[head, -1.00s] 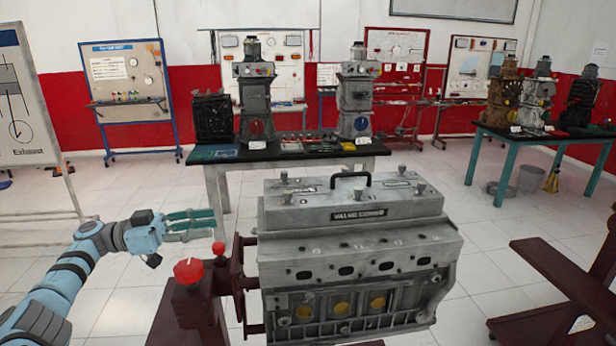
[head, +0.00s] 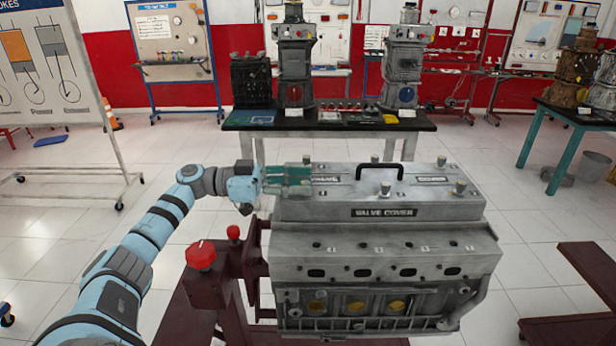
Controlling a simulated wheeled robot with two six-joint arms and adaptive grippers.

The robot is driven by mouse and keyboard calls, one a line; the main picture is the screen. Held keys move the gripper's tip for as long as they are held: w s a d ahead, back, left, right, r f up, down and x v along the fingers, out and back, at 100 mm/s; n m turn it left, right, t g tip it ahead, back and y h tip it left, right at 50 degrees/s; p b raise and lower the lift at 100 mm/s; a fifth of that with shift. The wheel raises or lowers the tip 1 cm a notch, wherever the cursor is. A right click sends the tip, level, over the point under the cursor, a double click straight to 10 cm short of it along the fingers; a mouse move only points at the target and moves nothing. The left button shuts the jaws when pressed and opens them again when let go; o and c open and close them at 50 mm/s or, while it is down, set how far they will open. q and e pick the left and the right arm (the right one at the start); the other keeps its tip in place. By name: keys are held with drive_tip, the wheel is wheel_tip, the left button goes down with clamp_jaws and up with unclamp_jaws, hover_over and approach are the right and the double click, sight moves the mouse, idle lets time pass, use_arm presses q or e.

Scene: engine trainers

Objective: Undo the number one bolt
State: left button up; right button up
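The grey engine block (head: 385,262) stands on a stand, with the valve cover (head: 440,209) on top. Knobbed bolts stand on the cover: one at the back left (head: 307,159), one at the front middle (head: 385,188), one at the back right (head: 441,161) and one at the front right (head: 460,187). I cannot read a number on any bolt. My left gripper (head: 290,178) points right over the cover's left end, and its teal fingers look apart. They hide part of that end, and I cannot tell whether they touch a bolt there. My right gripper is out of view.
A black handle (head: 380,170) rises from the cover's middle. Red knobs (head: 201,255) sit on the dark red stand (head: 185,310) at left. A black-topped table (head: 330,125) with engine models stands behind.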

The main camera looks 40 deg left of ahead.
use_arm(q)
drive_tip(key=shift+w+d, duration=0.45)
drive_tip(key=shift+w, duration=0.1)
drive_tip(key=shift+d, duration=0.2)
drive_tip(key=shift+s+d+r, duration=0.15)
drive_tip(key=shift+s, duration=0.2)
drive_tip(key=shift+w, duration=0.2)
clamp_jaws()
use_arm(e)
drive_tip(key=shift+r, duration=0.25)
